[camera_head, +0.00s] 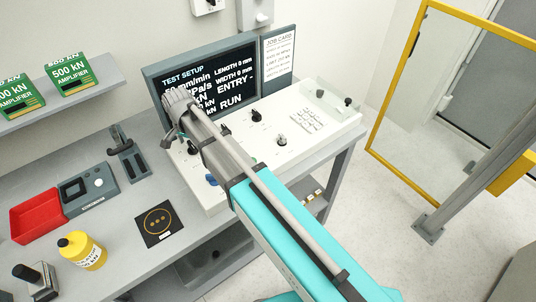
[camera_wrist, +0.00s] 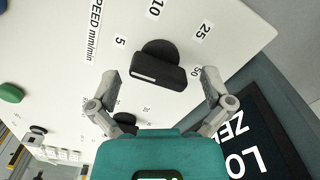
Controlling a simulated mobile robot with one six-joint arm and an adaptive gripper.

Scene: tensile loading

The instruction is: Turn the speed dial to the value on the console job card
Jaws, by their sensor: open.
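The speed dial (camera_wrist: 158,66) is a black bar-shaped knob on the pale console panel in the wrist view. The numbers 5, 10, 25 and 50 stand around it, beside the label "SPEED mm/min". A white line runs along the knob's bar; I cannot tell which number it marks. My gripper (camera_wrist: 161,74) is open, one finger on each side of the dial, with a gap on both sides. In the head view my gripper (camera_head: 174,108) is over the console's left part and hides the dial. The job card (camera_head: 279,55) is right of the screen; its small text is unreadable.
The screen (camera_head: 252,88) stands behind the console (camera_head: 330,118). Another black knob (camera_wrist: 125,119) is close to my gripper in the wrist view. A green button (camera_wrist: 12,93) is at the left. A red tray (camera_head: 36,218) and yellow bottle (camera_head: 82,249) stand on the bench.

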